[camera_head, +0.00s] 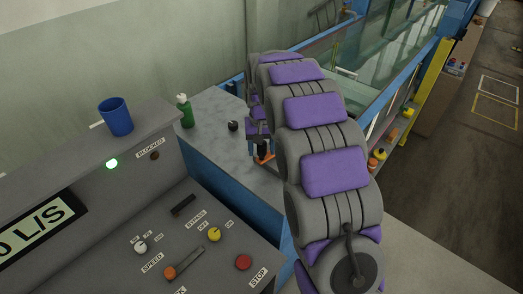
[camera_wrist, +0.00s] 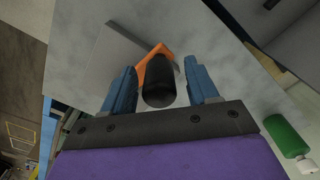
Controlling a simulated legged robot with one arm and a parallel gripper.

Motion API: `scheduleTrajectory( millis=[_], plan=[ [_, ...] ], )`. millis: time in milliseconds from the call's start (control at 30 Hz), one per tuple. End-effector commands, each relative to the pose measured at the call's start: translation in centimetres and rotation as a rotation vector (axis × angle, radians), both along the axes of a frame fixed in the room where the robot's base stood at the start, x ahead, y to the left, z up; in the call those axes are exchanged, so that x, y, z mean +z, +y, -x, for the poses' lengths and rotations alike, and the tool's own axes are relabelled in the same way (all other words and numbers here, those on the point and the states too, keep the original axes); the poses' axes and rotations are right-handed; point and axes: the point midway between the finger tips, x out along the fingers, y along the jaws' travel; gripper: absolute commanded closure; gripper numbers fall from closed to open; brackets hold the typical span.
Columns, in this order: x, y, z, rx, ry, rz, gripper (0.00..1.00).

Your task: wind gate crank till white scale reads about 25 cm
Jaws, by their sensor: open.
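An orange piece (camera_wrist: 154,66) with a black cylindrical handle (camera_wrist: 159,92) shows in the wrist view; it looks like the gate crank. My gripper (camera_wrist: 160,66) is open, with one blue finger on each side of the handle. Gaps show between the handle and both fingers. In the head view my gripper (camera_head: 260,142) is low over the grey top, and the orange piece (camera_head: 263,158) shows just below it, partly hidden. No white scale can be made out in either view, so no reading shows.
A green bottle (camera_head: 187,112) and a small black knob-like thing (camera_head: 233,126) stand on the grey top (camera_head: 218,150) left of my gripper. A control console (camera_head: 150,205) with a blue cup (camera_head: 116,117) is nearer. The glass flume (camera_head: 385,45) runs behind my arm.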

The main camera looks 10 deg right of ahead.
Motion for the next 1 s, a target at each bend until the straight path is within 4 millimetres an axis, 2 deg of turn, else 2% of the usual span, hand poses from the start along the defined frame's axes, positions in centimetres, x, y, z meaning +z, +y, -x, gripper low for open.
scheduleTrajectory(
  millis=[133,467,1000],
  plan=[
    [-1.03,0.01,0.07,0.0,0.002,0.0,0.41],
    [-1.18,0.0,0.0,0.0,-0.001,0.0,0.42],
    [-1.15,0.02,-0.01,0.0,-0.002,0.0,0.94]
  ],
)
